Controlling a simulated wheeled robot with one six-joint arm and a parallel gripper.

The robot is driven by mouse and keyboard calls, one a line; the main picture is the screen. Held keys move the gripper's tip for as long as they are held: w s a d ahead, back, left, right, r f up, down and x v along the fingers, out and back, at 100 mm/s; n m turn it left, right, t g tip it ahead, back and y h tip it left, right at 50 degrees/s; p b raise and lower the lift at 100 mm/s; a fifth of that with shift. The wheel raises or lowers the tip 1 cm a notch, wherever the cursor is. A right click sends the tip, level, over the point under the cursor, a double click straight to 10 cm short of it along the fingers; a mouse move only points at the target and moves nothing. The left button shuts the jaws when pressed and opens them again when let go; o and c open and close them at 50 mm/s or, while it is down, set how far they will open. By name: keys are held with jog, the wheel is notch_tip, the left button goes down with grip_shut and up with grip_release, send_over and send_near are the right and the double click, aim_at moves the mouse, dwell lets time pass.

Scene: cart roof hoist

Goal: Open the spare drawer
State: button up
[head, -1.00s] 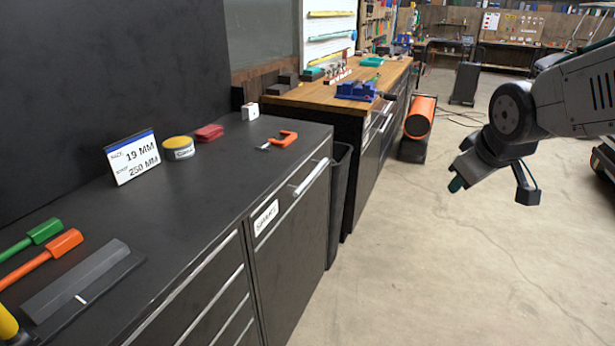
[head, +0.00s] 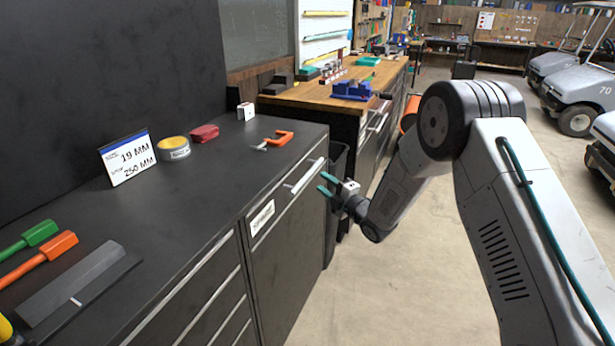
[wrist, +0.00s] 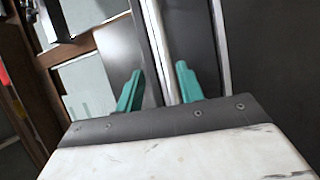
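The spare drawer (head: 288,207) is the dark top front at the right end of the black cabinet, and it looks shut. It carries a white label (head: 262,217), too small to read surely, and a silver bar handle (head: 308,176). My gripper (head: 324,183) is just right of the handle, its two teal fingers pointing at the drawer front. In the wrist view the fingers (wrist: 160,85) are apart, with the silver handle bar (wrist: 162,50) lying in line with the gap between them. I cannot tell whether they touch it.
The cabinet's black top (head: 205,215) holds a sign (head: 130,158), a tape roll (head: 174,148), a red block (head: 204,133) and an orange clamp (head: 280,139). A dark bin (head: 337,200) stands just past the cabinet's end, close to my gripper. Open floor (head: 385,285) lies to the right.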

aim_at(307, 175)
jog(key=shift+n+y, duration=0.3)
jog(key=shift+y, duration=0.1)
jog(key=x, duration=0.5)
jog(key=f+x, duration=0.1)
jog(key=x, duration=0.1)
jog(key=shift+a, duration=0.6)
grip_shut()
